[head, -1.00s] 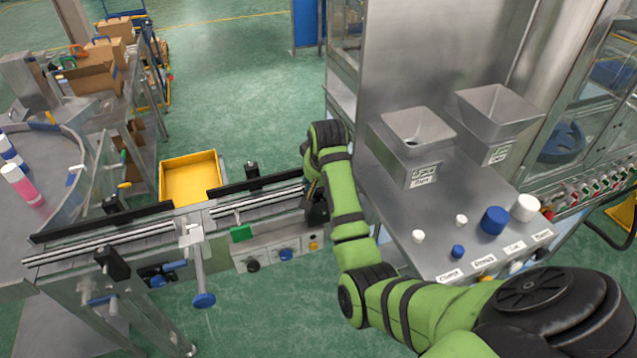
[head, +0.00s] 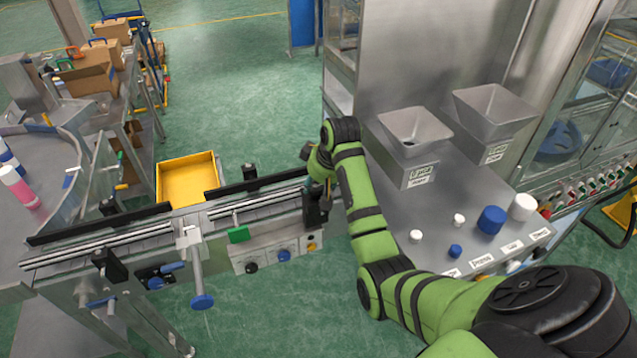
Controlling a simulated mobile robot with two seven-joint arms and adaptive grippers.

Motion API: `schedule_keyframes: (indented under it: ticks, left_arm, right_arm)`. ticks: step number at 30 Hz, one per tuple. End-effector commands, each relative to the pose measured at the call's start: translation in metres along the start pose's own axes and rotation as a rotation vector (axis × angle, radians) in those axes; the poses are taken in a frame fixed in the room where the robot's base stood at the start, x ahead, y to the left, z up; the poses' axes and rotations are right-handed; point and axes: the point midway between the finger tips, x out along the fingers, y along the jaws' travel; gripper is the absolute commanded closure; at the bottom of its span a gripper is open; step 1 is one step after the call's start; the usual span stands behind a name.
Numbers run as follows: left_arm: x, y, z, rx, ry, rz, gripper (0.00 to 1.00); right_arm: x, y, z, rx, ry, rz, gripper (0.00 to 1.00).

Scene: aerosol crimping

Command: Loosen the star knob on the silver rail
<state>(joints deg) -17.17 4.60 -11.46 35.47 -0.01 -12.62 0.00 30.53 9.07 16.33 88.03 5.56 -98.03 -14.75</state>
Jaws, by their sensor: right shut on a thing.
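The silver rail (head: 100,246) runs from the lower left to the middle of the head view, with black guide strips along its far side. My right gripper (head: 319,190) reaches down at the rail's right end, beside a black block (head: 314,211) on the near side. It is shut on a small part there, which I take to be the star knob. The hand and wrist hide most of that part, so its shape and turn cannot be seen. My left gripper is not in view.
A blue round knob (head: 202,302) on a lever hangs in front of the rail. A control panel (head: 272,257) with small knobs sits below it. A yellow bin (head: 187,180) stands behind. A steel machine with hoppers (head: 415,131) and loose caps (head: 491,220) fills the right.

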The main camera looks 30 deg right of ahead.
Motion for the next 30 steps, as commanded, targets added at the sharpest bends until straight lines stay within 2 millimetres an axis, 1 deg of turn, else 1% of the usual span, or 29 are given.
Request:
schedule_keyframes:
  ticks: [4,5,6,15,18,20,27,30]
  left_arm:
    - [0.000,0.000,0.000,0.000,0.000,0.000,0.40]
    - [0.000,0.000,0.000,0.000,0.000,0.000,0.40]
    - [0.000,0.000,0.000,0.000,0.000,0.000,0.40]
    - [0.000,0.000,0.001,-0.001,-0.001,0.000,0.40]
    - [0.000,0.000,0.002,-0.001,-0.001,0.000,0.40]
    - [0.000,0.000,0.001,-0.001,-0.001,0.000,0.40]
    - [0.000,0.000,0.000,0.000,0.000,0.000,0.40]
    - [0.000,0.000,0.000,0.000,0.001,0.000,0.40]
  right_arm:
    - [0.000,-0.002,0.000,-0.001,0.001,-0.003,0.91]
    - [0.000,-0.002,0.000,-0.001,0.001,-0.003,0.50]
    - [0.000,-0.002,0.000,0.000,0.001,-0.003,0.36]
    - [0.000,-0.001,0.000,0.001,0.000,-0.001,0.36]
    - [-0.004,0.000,-0.001,0.001,0.001,0.000,0.36]
    - [-0.011,0.000,-0.001,0.001,0.003,0.000,0.36]
    - [-0.051,-0.001,-0.002,0.000,0.004,0.001,0.36]
    - [-0.064,-0.001,-0.002,0.000,0.002,0.000,0.36]
